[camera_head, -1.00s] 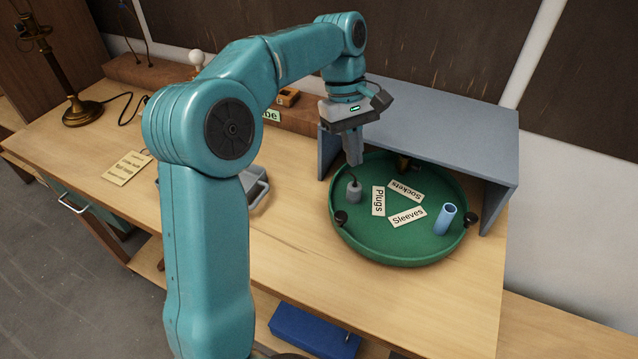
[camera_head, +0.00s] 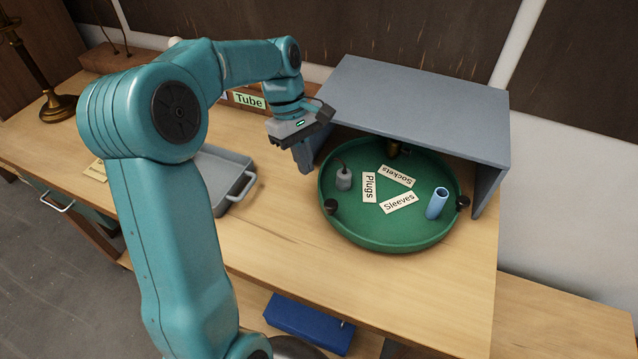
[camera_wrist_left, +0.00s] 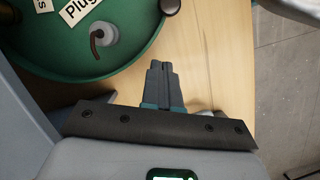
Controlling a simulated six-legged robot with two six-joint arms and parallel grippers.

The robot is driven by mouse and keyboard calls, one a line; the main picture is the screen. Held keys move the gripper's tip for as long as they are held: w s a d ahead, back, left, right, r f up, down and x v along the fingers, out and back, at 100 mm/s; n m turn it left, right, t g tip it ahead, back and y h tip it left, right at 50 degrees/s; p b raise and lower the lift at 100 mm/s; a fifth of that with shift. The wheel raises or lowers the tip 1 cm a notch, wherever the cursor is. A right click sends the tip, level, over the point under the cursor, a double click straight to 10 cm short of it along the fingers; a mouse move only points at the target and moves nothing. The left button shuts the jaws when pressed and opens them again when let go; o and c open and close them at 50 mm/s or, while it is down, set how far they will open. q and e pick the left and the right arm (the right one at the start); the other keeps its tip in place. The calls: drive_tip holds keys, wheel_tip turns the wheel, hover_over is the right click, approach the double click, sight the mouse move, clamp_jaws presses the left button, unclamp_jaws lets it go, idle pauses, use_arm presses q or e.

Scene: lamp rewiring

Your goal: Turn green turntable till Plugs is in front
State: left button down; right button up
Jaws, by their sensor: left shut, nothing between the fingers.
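The round green turntable (camera_head: 390,240) stands on the bench, partly under a grey shelf. Its labels read Plugs (camera_head: 369,187), Sockets (camera_head: 397,175) and Sleeves (camera_head: 398,203). The Plugs label is on the left side, by a grey plug (camera_head: 343,179); Sleeves is towards the front right, by a blue tube (camera_head: 437,203). Dark knobs (camera_head: 331,207) sit on the rim. My left gripper (camera_head: 306,168) is shut and empty, just left of the turntable and apart from it. In the left wrist view the closed fingers (camera_wrist_left: 164,84) point at bare wood beside the green rim. My right gripper is not in view.
The grey shelf (camera_head: 420,105) covers the turntable's back. A grey tray (camera_head: 222,178) lies left of my gripper. A sign reading Tube (camera_head: 248,100) stands behind. A blue box (camera_head: 308,322) sits below the bench front. Bench in front of the turntable is clear.

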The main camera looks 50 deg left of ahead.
use_arm(q)
drive_tip(key=d+f, duration=0.2)
drive_tip(key=d, duration=0.1)
drive_tip(key=d+f, duration=0.1)
drive_tip(key=d, duration=0.1)
drive_tip(key=shift+s+f+p, duration=0.1)
drive_tip(key=shift+s+p, duration=0.05)
drive_tip(key=shift+p, duration=0.2)
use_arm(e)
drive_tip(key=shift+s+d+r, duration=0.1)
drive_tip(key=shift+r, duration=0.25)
use_arm(q)
drive_tip(key=shift+a, duration=0.1)
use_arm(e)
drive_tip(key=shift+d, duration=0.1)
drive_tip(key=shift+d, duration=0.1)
